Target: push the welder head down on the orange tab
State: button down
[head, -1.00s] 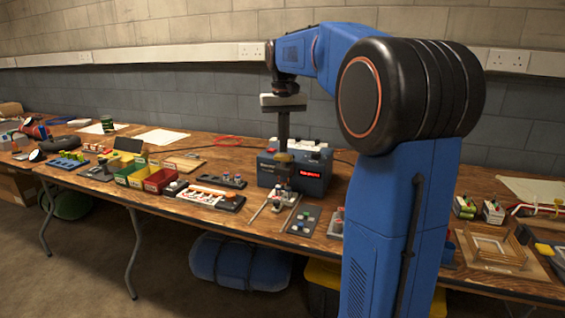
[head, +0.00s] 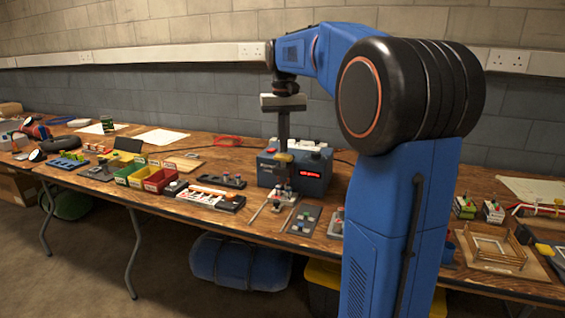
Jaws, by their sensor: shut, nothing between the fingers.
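The welder (head: 312,176) is a blue box with a red lit display, standing on the bench in the middle of the head view. Its welder head (head: 281,168) is a small dark block with a yellowish top, at the box's left front. My gripper (head: 283,149) points straight down with its fingers shut and empty. Its tips are at or just above the yellowish top; I cannot tell whether they touch. Small grey and metal parts show below the head. The orange tab cannot be made out at this size.
Green, yellow and red bins (head: 143,175) stand left of the welder. A black tray with white and orange parts (head: 210,196) lies between them. A dark plate with coloured buttons (head: 304,219) lies in front. A wooden frame (head: 494,248) is at the right. My arm hides some bench.

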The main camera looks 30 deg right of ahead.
jog(key=shift+f, duration=0.2)
dwell(0.3)
jog(key=shift+f, duration=1.25)
jog(key=shift+r, duration=2.9)
